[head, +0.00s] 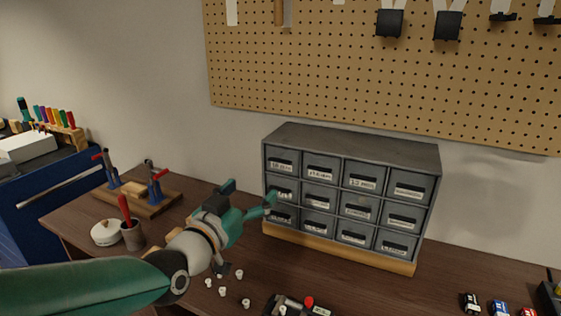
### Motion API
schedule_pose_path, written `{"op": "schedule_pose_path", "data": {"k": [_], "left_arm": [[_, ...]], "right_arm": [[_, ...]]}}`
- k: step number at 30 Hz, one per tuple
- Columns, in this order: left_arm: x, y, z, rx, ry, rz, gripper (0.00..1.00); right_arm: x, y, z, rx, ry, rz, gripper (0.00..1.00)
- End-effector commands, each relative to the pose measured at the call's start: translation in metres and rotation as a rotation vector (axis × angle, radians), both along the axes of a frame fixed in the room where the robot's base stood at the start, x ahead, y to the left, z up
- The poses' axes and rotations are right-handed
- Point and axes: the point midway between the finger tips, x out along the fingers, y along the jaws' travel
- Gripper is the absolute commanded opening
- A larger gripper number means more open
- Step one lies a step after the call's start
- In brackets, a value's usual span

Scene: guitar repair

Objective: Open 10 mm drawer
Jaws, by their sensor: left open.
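A grey drawer cabinet (290,134) with small labelled drawers in three rows stands on a wooden base against the wall. The third drawer of the top row (364,175) has a label that seems to read 10 mm, though the print is small. All drawers look closed. My left gripper (268,205), teal and dark grey, is open and empty. Its fingertips show in front of the left column, overlapping the middle drawer; I cannot tell whether they touch. It is left of and below the 10 mm drawer. My right gripper is not in view.
Several small white pieces (239,274) lie on the dark bench below my left gripper. A wooden stand with clamps (140,196), a cup (132,236) and a white round container (106,232) are at left. Small toy-like cars (499,308) sit at right. A pegboard (330,70) hangs above.

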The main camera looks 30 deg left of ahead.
Motion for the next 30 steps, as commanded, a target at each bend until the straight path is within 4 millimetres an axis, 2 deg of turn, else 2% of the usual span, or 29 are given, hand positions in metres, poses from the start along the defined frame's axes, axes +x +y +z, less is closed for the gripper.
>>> {"op": "schedule_pose_path", "data": {"k": [12,18,24,30], "left_arm": [[0.085,0.011,0.001,0.0,0.004,0.013,0.83],[0.118,0.013,0.001,0.0,0.002,0.014,0.83],[0.135,0.015,0.0,0.0,0.001,0.014,0.83],[0.138,0.015,-0.001,0.0,0.001,0.015,0.83]], "right_arm": [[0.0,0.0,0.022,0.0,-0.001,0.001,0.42],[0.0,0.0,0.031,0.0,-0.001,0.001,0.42],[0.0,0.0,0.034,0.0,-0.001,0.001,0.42],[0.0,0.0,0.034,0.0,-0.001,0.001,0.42]]}}
